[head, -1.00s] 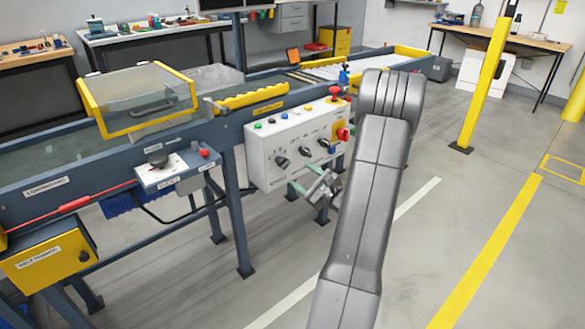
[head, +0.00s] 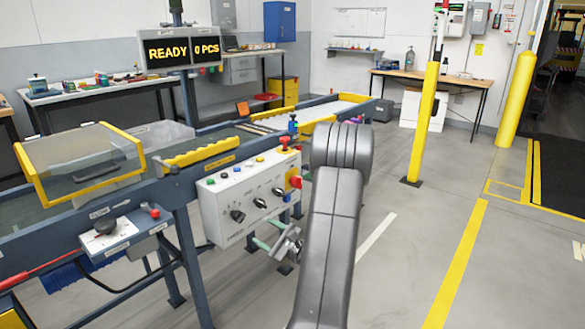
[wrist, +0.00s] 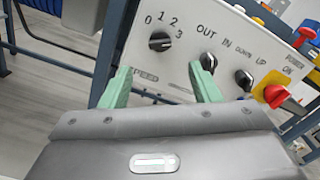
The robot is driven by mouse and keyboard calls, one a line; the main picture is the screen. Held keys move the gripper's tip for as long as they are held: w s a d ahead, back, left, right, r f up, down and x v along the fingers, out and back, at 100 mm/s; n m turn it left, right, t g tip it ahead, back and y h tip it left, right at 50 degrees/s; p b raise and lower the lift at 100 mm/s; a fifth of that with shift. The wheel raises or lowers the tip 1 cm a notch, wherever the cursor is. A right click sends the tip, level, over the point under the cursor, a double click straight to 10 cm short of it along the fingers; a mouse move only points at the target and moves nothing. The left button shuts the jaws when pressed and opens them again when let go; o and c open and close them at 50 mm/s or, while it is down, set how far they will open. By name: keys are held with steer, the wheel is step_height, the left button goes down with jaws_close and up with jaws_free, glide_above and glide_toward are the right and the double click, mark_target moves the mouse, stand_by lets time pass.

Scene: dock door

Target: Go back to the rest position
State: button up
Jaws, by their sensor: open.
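My gripper (head: 270,246) is beside my grey arm in the head view, just in front of the lower edge of the white control panel (head: 224,214). In the wrist view its two green fingers (wrist: 162,88) are spread apart with nothing between them. Beyond them the panel shows a black rotary knob (wrist: 160,41) marked 0 to 3 and two more dark knobs to the right. A red switch (wrist: 276,96) on a yellow plate sits at the panel's right. I cannot tell from these frames whether the fingers touch the panel.
The conveyor (head: 182,172) with a yellow-framed clear guard (head: 82,160) runs along the left. A joystick box (head: 112,234) hangs from its front rail. A display (head: 165,50) reads READY 0 PCS. A yellow post (head: 423,120) stands on the right; the floor before it is open.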

mark_target(243, 219)
steer(key=b+x, duration=0.1)
steer(key=x, duration=1)
steer(key=shift+w+a, duration=0.2)
steer(key=shift+w, duration=0.05)
